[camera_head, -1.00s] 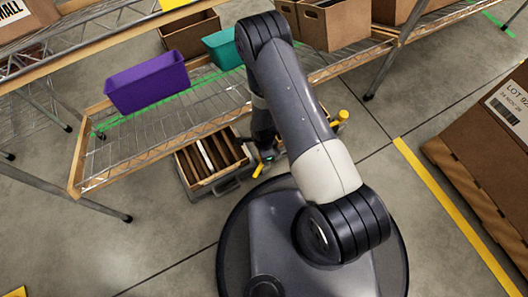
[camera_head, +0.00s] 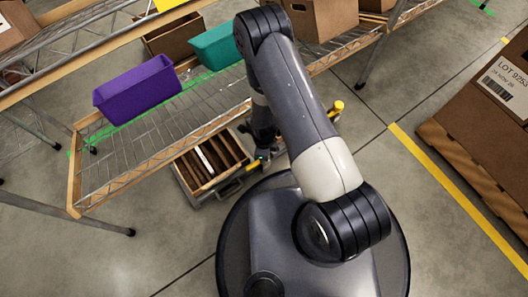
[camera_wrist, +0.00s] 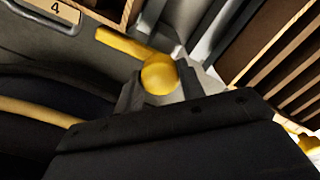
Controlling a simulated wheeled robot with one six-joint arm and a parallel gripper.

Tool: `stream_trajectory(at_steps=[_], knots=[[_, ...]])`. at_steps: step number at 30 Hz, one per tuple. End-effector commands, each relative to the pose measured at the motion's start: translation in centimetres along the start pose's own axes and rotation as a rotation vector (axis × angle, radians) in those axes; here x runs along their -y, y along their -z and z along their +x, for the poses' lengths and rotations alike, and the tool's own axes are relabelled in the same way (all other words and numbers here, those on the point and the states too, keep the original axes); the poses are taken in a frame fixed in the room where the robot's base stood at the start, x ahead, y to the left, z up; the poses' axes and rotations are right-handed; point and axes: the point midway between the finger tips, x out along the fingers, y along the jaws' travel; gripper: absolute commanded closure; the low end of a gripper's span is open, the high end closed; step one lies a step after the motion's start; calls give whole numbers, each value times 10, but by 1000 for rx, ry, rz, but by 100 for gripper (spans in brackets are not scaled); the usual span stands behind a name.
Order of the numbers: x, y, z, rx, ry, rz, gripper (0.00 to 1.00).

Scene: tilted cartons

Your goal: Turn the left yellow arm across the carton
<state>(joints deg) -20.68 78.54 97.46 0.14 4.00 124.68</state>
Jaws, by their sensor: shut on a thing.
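The left yellow arm (camera_head: 252,163) is a short yellow bar at the right edge of an open carton (camera_head: 181,172) with brown dividers, beside the shelf. In the wrist view, the yellow arm (camera_wrist: 122,43) slants from upper left to a round yellow knob (camera_wrist: 160,76). My gripper (camera_wrist: 160,88) is shut on this knob, a finger on either side. In the head view my gripper (camera_head: 268,154) is partly hidden by my own arm. Slatted dividers (camera_wrist: 285,62) show at the right of the wrist view. Another yellow piece (camera_head: 338,106) lies right of my arm.
A wire shelf (camera_head: 140,150) overhangs the carton's back edge and carries a purple bin (camera_head: 137,90) and a teal bin (camera_head: 216,44). Large boxes (camera_head: 490,120) on a pallet stand at right, past a yellow floor line.

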Motion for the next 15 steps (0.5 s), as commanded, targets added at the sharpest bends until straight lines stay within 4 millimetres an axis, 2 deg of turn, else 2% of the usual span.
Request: stream_trajectory(at_steps=[13,14,15], knots=[[0,0,0,0,-1,13,100],[0,0,0,-1,-1,13,60],[0,0,0,0,-1,13,57]])
